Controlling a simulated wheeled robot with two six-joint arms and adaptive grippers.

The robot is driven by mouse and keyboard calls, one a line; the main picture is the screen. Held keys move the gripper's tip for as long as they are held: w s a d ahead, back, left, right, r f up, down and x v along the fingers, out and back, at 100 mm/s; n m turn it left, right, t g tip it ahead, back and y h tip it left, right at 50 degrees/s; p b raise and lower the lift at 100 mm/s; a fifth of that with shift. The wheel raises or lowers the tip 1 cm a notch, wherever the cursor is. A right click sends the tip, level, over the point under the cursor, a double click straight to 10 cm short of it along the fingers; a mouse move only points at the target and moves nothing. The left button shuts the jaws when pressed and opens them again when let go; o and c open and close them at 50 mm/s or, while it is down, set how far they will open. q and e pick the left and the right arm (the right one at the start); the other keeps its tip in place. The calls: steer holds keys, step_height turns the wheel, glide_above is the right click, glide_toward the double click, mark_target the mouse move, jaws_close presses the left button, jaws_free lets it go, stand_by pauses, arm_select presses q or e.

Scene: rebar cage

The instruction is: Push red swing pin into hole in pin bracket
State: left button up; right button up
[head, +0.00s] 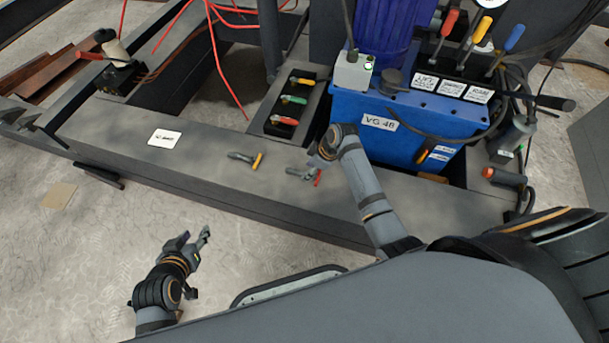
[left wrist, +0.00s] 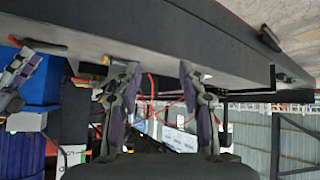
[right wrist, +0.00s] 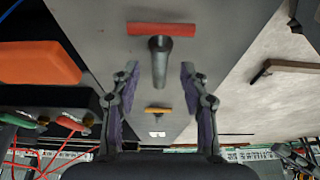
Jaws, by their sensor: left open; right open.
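The red swing pin (right wrist: 162,29) shows in the right wrist view as a red bar across a grey cylinder (right wrist: 159,62). In the head view its red end (head: 318,178) is on the dark beam, partly covered by my right gripper, with a grey part (head: 298,172) beside it. I cannot tell the bracket's hole from these frames. My right gripper (right wrist: 159,72) is open, its fingers either side of the pin's line and apart from it. It is above the beam in the head view (head: 316,161). My left gripper (head: 195,239) is open and empty over the floor, left of the beam's front.
A yellow-ended pin (head: 257,161) lies on the beam to the left. Behind it stands a black holder (head: 270,126) with yellow, green and red handles. The blue VG 48 box (head: 415,120) is close behind my right arm. Red cables (head: 222,70) hang at the back.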

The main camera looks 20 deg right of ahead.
mark_target(302, 174)
steer(key=shift+b+x, duration=0.7)
steer(key=shift+x, duration=0.5)
steer(key=shift+f, duration=0.1)
arm_select(q)
steer(key=w+r+t, duration=0.6)
steer(key=w+r, duration=0.2)
steer(key=r, duration=0.4)
steer(key=shift+w+a+r+t, duration=0.2)
steer(key=shift+a+t, duration=0.1)
steer(key=shift+a, duration=0.1)
arm_select(e)
jaws_close()
